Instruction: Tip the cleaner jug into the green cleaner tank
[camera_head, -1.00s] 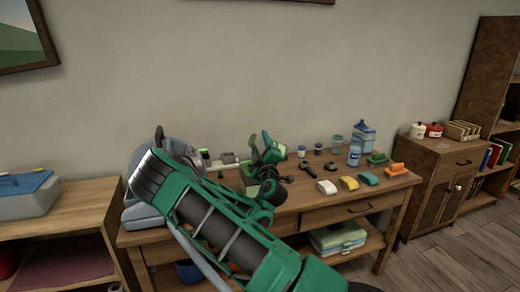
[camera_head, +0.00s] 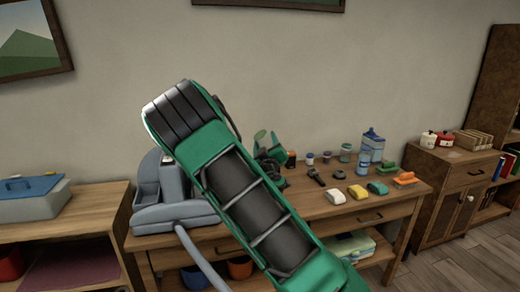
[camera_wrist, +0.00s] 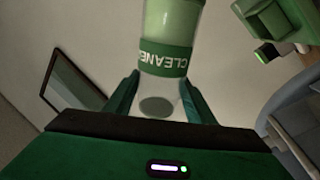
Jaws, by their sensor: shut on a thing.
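The cleaner jug (camera_wrist: 168,57) is in the wrist view, a clear vessel with green liquid and a green band reading CLEANER, upside down in the picture. My gripper (camera_wrist: 161,84) is shut on it, one dark green finger on each side. A green block-like part (camera_wrist: 280,20) at the wrist view's upper right may be the green cleaner tank. It looks apart from the jug. I see no pouring stream.
A blue-grey machine (camera_head: 165,213) with a hose stands at the table's left end, partly behind my arm. The wooden table (camera_head: 320,208) holds sponges (camera_head: 377,188), blue bottles (camera_head: 371,147) and small jars on its right. A grey box (camera_head: 30,203) sits on the left bench.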

